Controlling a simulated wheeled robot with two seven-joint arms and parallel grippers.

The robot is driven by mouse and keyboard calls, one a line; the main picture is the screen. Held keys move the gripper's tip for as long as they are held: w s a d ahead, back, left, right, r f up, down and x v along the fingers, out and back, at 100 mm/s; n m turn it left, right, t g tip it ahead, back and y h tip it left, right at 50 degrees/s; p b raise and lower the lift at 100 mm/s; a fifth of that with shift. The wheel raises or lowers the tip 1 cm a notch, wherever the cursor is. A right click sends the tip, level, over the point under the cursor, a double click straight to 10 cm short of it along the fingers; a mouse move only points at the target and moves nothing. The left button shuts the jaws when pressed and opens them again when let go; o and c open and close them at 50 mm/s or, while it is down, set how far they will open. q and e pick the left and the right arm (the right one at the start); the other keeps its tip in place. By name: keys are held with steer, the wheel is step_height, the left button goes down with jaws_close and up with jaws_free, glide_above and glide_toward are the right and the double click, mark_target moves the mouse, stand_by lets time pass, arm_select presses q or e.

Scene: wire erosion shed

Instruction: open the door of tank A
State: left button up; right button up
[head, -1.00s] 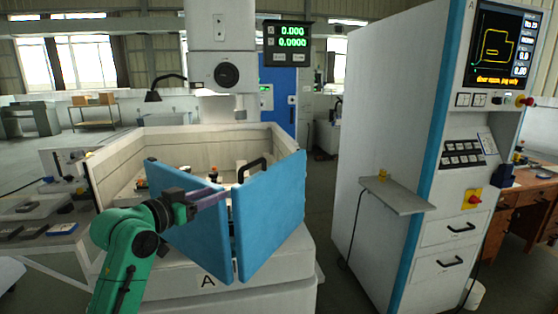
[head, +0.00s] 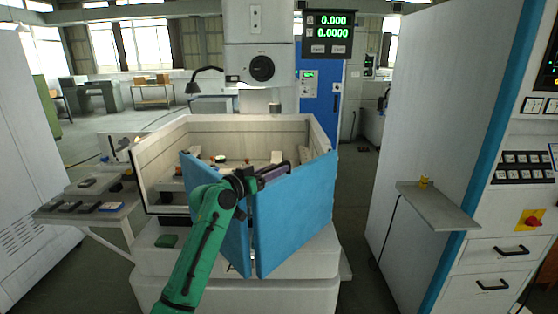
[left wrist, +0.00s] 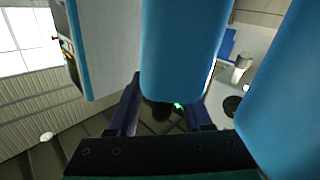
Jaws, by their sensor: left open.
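Tank A (head: 160,170) is an open-topped, pale-walled box with two blue door panels at its front. The left panel (head: 228,245) and the right panel (head: 297,222) stand at an angle to each other, with a narrow dark gap between them. My left gripper (head: 275,172) is open at the upper edge of the right panel, where it covers most of the black handle. In the left wrist view the two fingers (left wrist: 163,112) are apart, with a blue panel (left wrist: 185,55) beyond them and a small dark part between them. Whether they touch the handle, I cannot tell. My right gripper is out of view.
A white cabinet with a small grey shelf (head: 438,207) stands to the right, beyond a strip of free floor. A side table (head: 85,210) with dark blocks is at the left. The machine head (head: 260,60) and display (head: 328,34) are above the tank.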

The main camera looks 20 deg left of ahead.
arm_select(q)
steer(key=shift+w+d+r, duration=0.1)
steer(key=shift+w+d, duration=0.2)
steer(key=shift+w, duration=0.3)
jaws_close()
stand_by(1.0)
